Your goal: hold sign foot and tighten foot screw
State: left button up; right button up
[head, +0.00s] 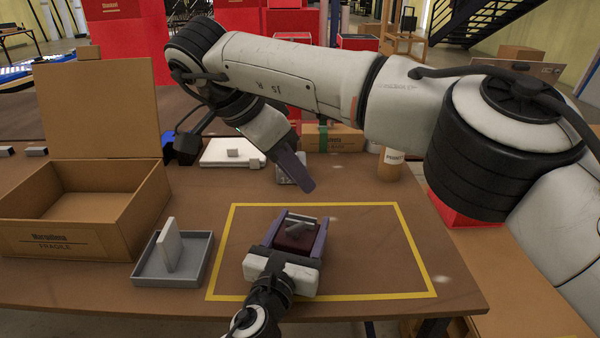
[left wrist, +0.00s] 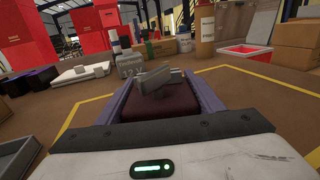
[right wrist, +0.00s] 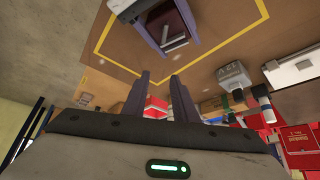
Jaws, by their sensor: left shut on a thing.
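A dark red block (head: 293,241) with a grey piece (head: 299,226) on top stands inside the yellow outline; I take this to be the sign foot, and no separate screw can be made out. My left gripper (head: 302,222) is shut on the dark red block, with one purple finger along each side. The left wrist view shows the block (left wrist: 160,106) between the fingers, the grey piece (left wrist: 160,78) above. My right gripper (head: 308,184) is beyond and above the block, apart from it. In the right wrist view its fingers (right wrist: 157,82) stand apart with nothing between them.
A grey tray (head: 150,281) holding an upright pale plate (head: 169,244) is left of the yellow outline (head: 418,262). An open cardboard box (head: 60,243) stands farther left. A grey 12V box (left wrist: 130,65), a white case (head: 222,161) and a brown cylinder (head: 390,166) stand behind.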

aim_at(295, 225)
jog(key=shift+c, duration=1.2)
notch_tip(295, 225, down, 10)
jog(key=g+y, duration=0.3)
jog(key=y, duration=0.2)
jog(key=shift+c, duration=0.5)
grip_shut()
